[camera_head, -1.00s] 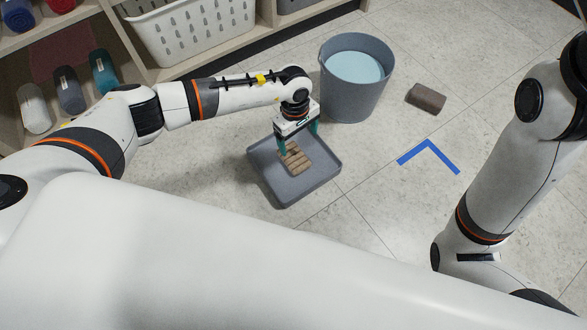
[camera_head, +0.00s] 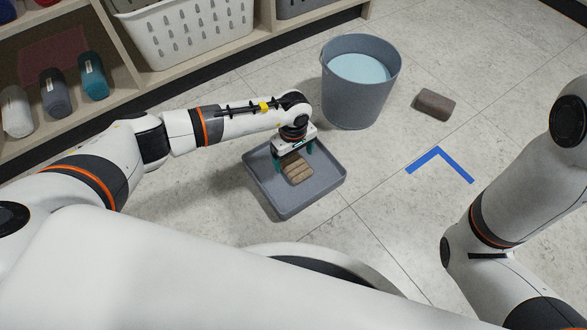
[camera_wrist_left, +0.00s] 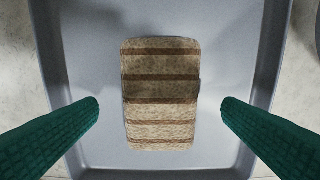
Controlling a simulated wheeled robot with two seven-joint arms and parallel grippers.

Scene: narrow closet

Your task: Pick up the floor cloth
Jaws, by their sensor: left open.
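The floor cloth (camera_head: 298,170) is a folded beige-brown cloth with darker brown stripes. It lies in a shallow grey tray (camera_head: 325,186) on the floor. In the left wrist view the cloth (camera_wrist_left: 161,95) is centred on the bare tray bottom (camera_wrist_left: 90,60). My left gripper (camera_head: 294,168) is above the tray, pointing down over the cloth. Its green fingers are open, one on each side of the cloth and apart from it in the left wrist view (camera_wrist_left: 160,112). My right arm shows at the right of the head view, but its gripper is out of sight.
A grey bucket (camera_head: 350,104) of pale blue water stands behind the tray. A brown block (camera_head: 435,104) and a blue tape corner (camera_head: 440,162) are on the floor to the right. Shelves at the back left hold a white basket (camera_head: 190,35) and rolled towels (camera_head: 55,92).

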